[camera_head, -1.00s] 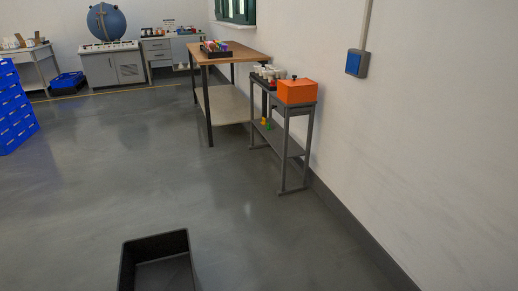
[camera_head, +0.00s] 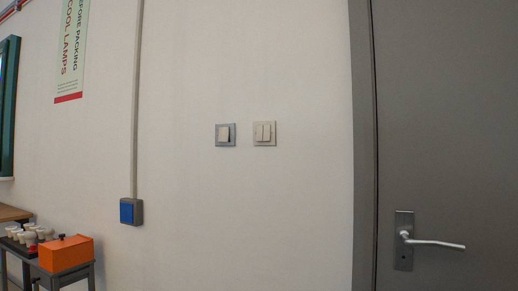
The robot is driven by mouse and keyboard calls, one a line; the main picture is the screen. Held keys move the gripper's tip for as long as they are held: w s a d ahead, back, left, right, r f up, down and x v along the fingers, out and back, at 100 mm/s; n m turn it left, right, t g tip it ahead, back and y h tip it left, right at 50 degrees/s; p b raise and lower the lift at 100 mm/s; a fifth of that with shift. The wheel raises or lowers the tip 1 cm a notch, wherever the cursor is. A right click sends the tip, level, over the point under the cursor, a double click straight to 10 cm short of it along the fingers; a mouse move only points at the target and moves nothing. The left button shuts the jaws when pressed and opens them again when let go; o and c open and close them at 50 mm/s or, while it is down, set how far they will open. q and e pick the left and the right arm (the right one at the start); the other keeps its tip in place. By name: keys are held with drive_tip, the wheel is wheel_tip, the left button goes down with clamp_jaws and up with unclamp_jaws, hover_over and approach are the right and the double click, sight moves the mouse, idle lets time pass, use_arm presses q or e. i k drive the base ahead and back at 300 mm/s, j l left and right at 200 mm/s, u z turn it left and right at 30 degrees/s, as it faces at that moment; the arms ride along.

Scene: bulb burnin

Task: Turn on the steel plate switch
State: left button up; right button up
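A switch with a grey, steel-looking plate (camera_head: 225,135) and a single pale rocker is on the white wall, near the middle of the view. Right beside it, to its right, is a cream switch (camera_head: 264,133) with two rockers. The grey plate's rocker looks tilted, with a dark gap along its right edge; I cannot tell whether it is on or off. Neither of my grippers is in view.
A blue-faced grey box (camera_head: 131,211) hangs below a conduit (camera_head: 138,90) on the wall. A grey door (camera_head: 450,130) with a lever handle (camera_head: 433,243) is at the right. An orange box (camera_head: 66,254) stands on a small stand at lower left.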

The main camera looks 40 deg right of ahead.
sight(223, 137)
drive_tip(key=z, duration=0.95)
